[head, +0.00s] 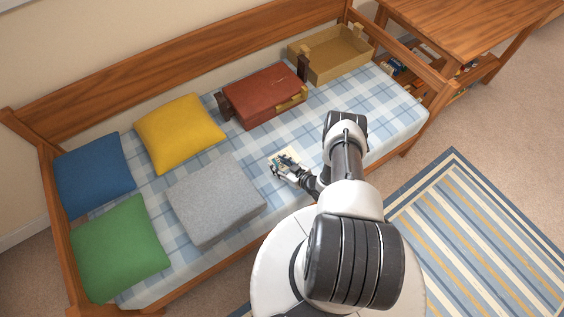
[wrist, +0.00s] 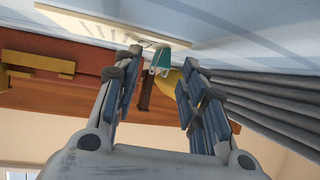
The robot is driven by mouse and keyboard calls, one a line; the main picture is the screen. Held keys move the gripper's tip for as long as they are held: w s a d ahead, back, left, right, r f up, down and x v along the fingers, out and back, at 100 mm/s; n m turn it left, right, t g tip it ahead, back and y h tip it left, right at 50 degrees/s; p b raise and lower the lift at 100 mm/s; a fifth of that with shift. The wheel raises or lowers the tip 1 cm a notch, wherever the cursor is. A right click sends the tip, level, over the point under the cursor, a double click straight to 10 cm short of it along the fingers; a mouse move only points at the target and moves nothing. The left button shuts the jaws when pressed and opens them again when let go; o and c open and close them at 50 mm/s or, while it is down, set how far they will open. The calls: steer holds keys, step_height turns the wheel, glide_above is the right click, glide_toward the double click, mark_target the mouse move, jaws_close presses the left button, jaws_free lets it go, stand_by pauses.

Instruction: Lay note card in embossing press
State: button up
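My gripper (wrist: 160,60) shows in the wrist view with its two fingers spread apart and a gap between the tips. In the head view my gripper (head: 279,169) is low over the plaid seat, at the near edge of a small cream flat thing (head: 291,154). In the wrist view a cream flat piece (wrist: 95,30) with line marks lies on the pale cloth, just beyond the fingertips. A small teal piece (wrist: 161,56) shows between the tips; I see no finger touching it. I cannot tell which of these is the note card or the press.
On the plaid seat (head: 330,108) lie a grey block cushion (head: 215,198), yellow (head: 180,132), blue (head: 93,174) and green (head: 120,248) cushions, a red case (head: 263,95) and an open tan box (head: 331,55). A wooden table (head: 470,25) stands at the right.

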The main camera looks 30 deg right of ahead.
steer(key=shift+w+f, duration=0.1)
steer(key=shift+w, duration=0.15)
steer(key=shift+c, duration=0.4)
jaws_close()
